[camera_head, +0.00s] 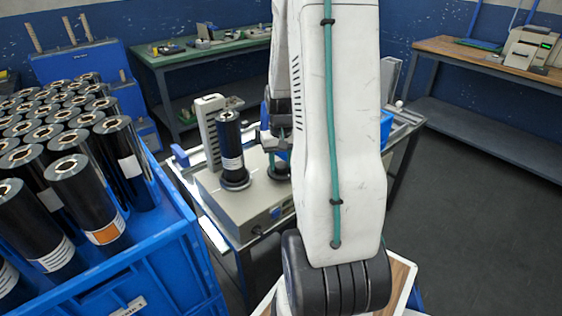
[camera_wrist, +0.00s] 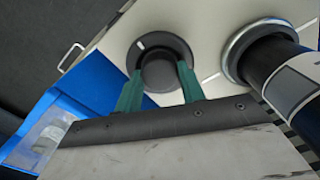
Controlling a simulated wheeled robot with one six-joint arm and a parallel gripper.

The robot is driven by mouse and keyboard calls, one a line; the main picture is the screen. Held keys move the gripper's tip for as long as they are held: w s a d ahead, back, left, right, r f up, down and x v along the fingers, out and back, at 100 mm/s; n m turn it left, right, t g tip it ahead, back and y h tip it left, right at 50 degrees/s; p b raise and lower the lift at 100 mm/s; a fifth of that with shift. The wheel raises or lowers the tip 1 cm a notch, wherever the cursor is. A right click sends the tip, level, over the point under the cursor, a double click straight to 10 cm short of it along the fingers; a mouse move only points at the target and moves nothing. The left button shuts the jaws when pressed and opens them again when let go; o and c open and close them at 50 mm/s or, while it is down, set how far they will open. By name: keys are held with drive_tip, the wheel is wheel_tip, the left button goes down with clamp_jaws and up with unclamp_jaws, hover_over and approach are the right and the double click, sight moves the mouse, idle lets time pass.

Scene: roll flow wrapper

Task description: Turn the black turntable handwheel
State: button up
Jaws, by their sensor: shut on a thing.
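The black turntable handwheel (camera_wrist: 165,45) is a round dark disc with a raised central knob and a short white mark on its upper left in the wrist view. My gripper (camera_wrist: 160,70) has its two green fingers shut on the knob, one on each side. In the head view the handwheel (camera_head: 279,173) sits on top of the beige machine (camera_head: 222,196), partly hidden by my gripper (camera_head: 278,150) above it. A black roll with a white label (camera_head: 229,140) stands upright on the turntable (camera_head: 235,183) just left of the handwheel; the roll also shows in the wrist view (camera_wrist: 285,72).
A blue crate (camera_head: 180,250) full of black rolls stands at the left front. A white column (camera_head: 208,125) rises behind the standing roll. A green-topped bench (camera_head: 200,52) is at the back, and another bench (camera_head: 490,60) at the right. Open floor lies at the right.

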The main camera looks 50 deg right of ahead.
sight(281, 164)
drive_tip(key=m, duration=0.5)
drive_tip(key=shift+m, duration=2.3)
drive_tip(key=o, duration=1)
wheel_tip(281, 164, up, 8)
